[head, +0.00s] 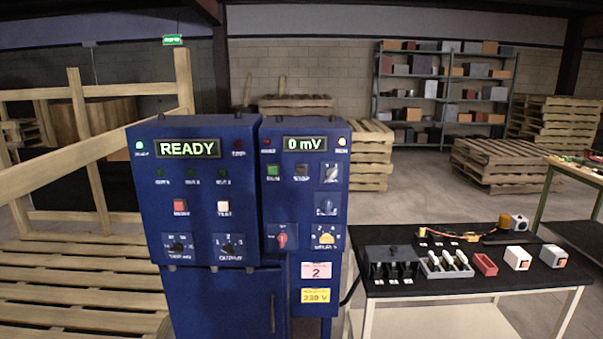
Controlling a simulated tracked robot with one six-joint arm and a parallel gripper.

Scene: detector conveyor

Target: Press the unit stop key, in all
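A blue cabinet has two panels side by side. The right panel (330,265) has a display (304,143) reading "0 mV". Under it sit a green key (273,170) and, to its right, a dark key (302,170) whose small label looks like STOP. A red indicator at the panel's top left is dim; the one at top right is lit. The left panel has a display (187,148) reading "READY", a red key (180,206) and a white key (224,207). My gripper is not in view, and nothing covers the keys.
The right panel also carries a red rotary switch (281,241), a yellow knob (327,237) and blue selectors. A black-topped table (440,289) with small parts stands to the right. Pallets and a wooden frame (85,145) are at left. Shelves (430,62) stand behind.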

